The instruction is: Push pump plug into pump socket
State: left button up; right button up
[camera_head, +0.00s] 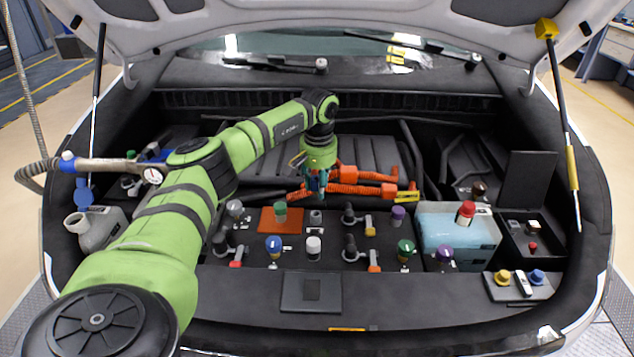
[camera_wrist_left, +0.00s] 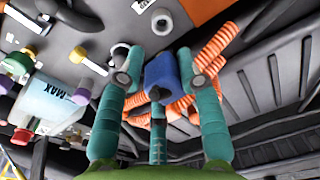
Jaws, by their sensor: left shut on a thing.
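My left gripper (camera_head: 316,186) hangs over the engine bay. It is shut on a blue block-shaped plug, likely the pump plug (camera_wrist_left: 162,78), gripped between teal fingers in the left wrist view. A light ring-shaped opening with a dark centre, likely the pump socket (camera_wrist_left: 162,20), lies beyond the plug beside an orange plate. In the head view a small grey cylinder, likely this socket (camera_head: 316,217), stands just below the gripper and right of the orange plate (camera_head: 281,219). The plug appears apart from it. My right gripper is out of view.
Orange ribbed hoses (camera_head: 358,182) run right behind the gripper. Several coloured caps and levers, such as a blue cap (camera_head: 274,243) and a white cap (camera_head: 313,247), stand on the dark panel. A coolant tank (camera_head: 440,230) stands at right, a grey jug (camera_head: 92,229) at left.

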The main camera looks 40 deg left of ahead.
aim_at(317, 219)
pick_arm(q)
jog(key=shift+a, duration=0.15)
dwell(0.3)
jog(key=shift+s+f+m, duration=0.1)
jog(key=shift+f+m, duration=0.1)
jog(key=shift+m, duration=0.1)
jog(key=shift+f+b, duration=1.8)
jog(key=shift+f, duration=0.95)
jog(key=shift+f, duration=0.1)
jog(key=shift+f, duration=0.35)
jog(key=shift+f+b, duration=0.9)
